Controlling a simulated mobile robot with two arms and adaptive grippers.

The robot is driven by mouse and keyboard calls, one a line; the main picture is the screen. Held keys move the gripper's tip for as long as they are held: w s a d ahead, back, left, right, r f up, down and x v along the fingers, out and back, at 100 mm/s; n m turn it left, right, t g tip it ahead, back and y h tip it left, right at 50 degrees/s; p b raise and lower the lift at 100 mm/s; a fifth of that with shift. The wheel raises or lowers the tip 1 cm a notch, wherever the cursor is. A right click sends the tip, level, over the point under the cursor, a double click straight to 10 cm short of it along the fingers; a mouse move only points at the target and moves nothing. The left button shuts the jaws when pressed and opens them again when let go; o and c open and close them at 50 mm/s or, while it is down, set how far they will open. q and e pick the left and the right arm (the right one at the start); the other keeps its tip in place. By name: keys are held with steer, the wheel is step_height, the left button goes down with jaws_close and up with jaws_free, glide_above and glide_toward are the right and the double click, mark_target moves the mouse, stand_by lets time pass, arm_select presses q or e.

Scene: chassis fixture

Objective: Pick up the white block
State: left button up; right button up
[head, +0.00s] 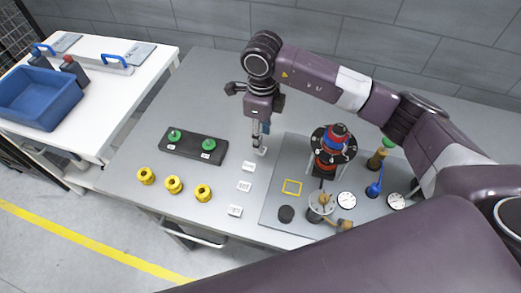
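Several small white blocks lie in a rough column on the grey table, between the yellow parts and the fixture plate. The farthest white block (262,151) is just below and right of my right gripper's tip. The others are one white block (248,167), another (244,186), and the nearest (235,211). My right gripper (257,142) points down close to the farthest block. Its fingers appear narrow and edge-on, so I cannot tell whether they are open or touch the block. My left gripper is not in view.
A dark tray (178,149) with green-topped parts and several yellow parts (173,184) lie left of the blocks. The grey fixture plate (281,181) on the right carries a tall red-and-blue assembly (337,137) and dials. A blue bin (40,97) stands on the left white table.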

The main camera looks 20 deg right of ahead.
step_height(320, 180, down, 4)
steer(key=shift+f+p, duration=0.2)
steer(key=shift+p, duration=1)
steer(key=shift+f, duration=0.4)
steer(key=c, duration=1)
